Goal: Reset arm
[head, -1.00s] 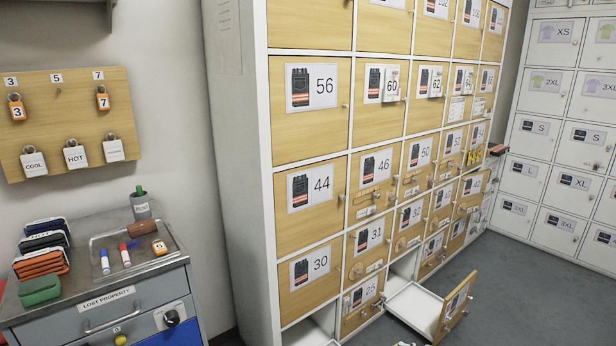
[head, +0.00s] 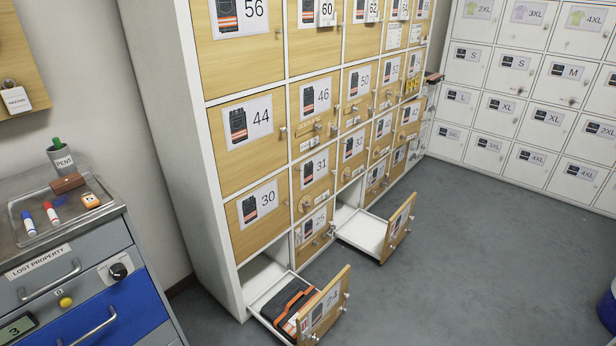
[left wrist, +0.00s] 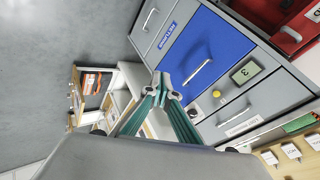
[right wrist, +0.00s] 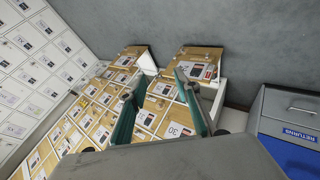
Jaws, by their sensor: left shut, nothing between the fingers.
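My left gripper (left wrist: 166,88) shows in the left wrist view with its green fingers together and nothing between them. It hangs in front of the grey cabinet with the blue drawer. My right gripper (right wrist: 156,86) shows in the right wrist view with its green fingers apart and empty, the locker wall in the background. Neither gripper shows in the head view.
Two low drawers stick out from the wooden locker wall (head: 247,158). The near drawer (head: 325,310) holds folded dark and orange clothing; the farther drawer (head: 399,228) looks empty. The lost-property cabinet (head: 100,300) stands at left.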

